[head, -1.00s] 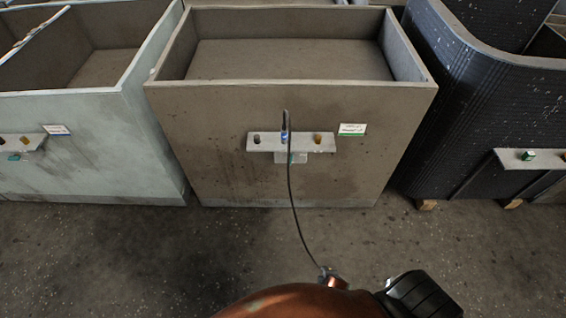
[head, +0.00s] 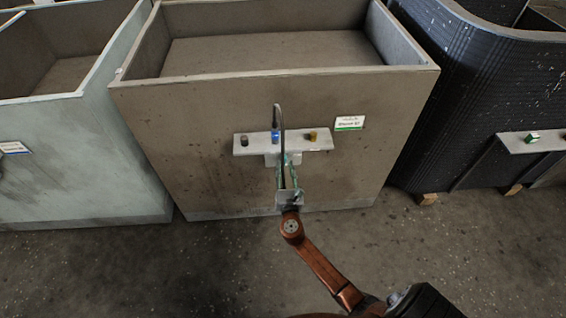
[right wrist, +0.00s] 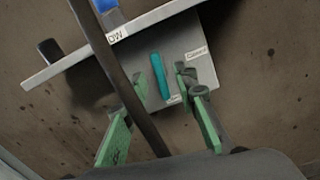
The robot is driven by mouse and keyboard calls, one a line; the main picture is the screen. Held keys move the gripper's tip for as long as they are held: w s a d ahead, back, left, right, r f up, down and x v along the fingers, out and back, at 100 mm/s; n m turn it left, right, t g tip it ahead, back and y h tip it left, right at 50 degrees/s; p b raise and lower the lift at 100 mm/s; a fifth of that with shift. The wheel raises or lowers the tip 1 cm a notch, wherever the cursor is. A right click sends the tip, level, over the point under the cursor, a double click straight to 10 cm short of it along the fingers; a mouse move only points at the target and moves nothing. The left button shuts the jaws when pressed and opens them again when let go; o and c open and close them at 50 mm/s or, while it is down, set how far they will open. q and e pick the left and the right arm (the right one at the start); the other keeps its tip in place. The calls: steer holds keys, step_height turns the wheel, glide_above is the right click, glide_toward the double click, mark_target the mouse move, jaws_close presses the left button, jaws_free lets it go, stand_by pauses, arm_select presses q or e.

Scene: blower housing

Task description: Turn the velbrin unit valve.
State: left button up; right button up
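The valve handle (right wrist: 160,76) is a teal bar on a light box (right wrist: 185,55) below the grey shelf of the brown tank (head: 220,110). It stands nearly upright, slightly tilted, in the right wrist view. One label by it seems to read "closed"; the other is too small. My right gripper (head: 289,162) points up at the box in the head view. In the right wrist view its green-padded fingers (right wrist: 163,88) are open, one on each side of the handle, with gaps visible. In the head view the fingers hide the handle. My left gripper is not in view.

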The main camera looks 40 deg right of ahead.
mark_target(285, 164)
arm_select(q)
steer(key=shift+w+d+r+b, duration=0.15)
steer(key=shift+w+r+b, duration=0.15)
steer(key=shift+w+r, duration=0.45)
arm_select(e)
steer(key=shift+x, duration=1.65)
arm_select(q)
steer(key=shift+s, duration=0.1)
arm_select(e)
jaws_close()
